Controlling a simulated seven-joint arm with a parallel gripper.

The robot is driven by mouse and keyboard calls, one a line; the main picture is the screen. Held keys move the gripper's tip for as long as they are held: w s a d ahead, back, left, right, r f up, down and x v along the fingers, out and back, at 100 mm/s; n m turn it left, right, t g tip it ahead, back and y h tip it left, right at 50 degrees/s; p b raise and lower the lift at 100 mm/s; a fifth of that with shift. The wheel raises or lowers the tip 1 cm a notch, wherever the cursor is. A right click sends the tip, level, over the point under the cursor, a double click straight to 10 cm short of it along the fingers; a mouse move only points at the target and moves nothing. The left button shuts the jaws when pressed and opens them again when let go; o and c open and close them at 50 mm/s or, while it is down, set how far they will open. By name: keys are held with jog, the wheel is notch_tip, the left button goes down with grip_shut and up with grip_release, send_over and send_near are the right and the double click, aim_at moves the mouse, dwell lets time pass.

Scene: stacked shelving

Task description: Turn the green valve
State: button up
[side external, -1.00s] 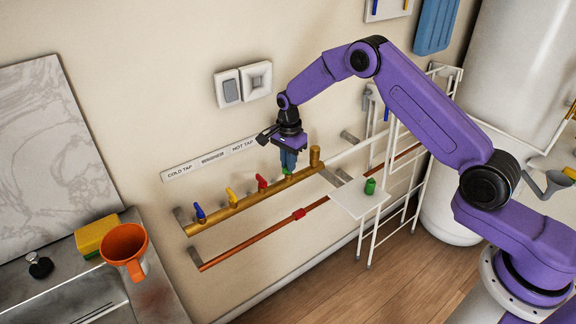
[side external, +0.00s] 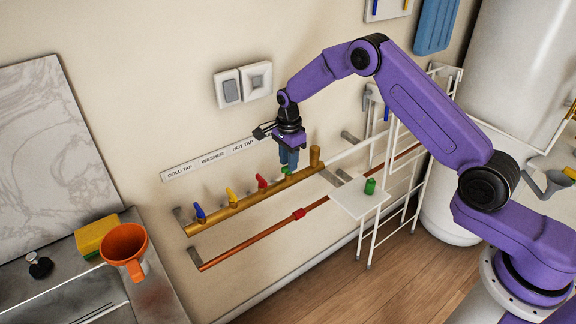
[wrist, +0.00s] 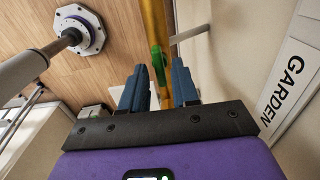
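The green valve (side external: 287,171) is a small handle on the brass pipe (side external: 243,205), the rightmost of the coloured valves. In the wrist view the green valve (wrist: 157,62) shows between and just beyond my fingertips. My gripper (side external: 289,160) points down over it in the side view, its blue fingers partly hiding the valve. In the wrist view my gripper (wrist: 158,82) is open, with a finger on each side of the pipe and valve. I cannot tell whether a finger touches the valve.
Blue (side external: 199,212), yellow (side external: 232,197) and red (side external: 262,181) valves sit along the same pipe to the left. A red pipe (side external: 250,240) runs below. A white shelf (side external: 352,199) with a green cylinder (side external: 370,186) is to the right. The wall is close behind.

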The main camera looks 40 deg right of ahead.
jog(key=shift+r, duration=2.15)
jog(key=shift+s+a+r, duration=0.15)
jog(key=shift+a+r, duration=0.1)
jog(key=s+a+r+n, duration=0.3)
jog(key=s+r+n, duration=0.35)
jog(key=s, duration=0.25)
jog(key=s+a+r+n, duration=0.4)
jog(key=s+r+n, duration=0.1)
jog(key=s+n, duration=0.35)
jog(key=s+d+n, duration=0.3)
jog(key=s+n, duration=0.2)
jog(key=s, duration=0.3)
jog(key=s+d+r+n, duration=0.1)
jog(key=s+d+n, duration=0.2)
jog(key=s, duration=0.6)
jog(key=s+d+r+n, duration=0.1)
jog(key=s+d+n, duration=0.2)
jog(key=s+n, duration=0.4)
jog(key=shift+s+d, duration=0.35)
jog(key=shift+s, duration=0.85)
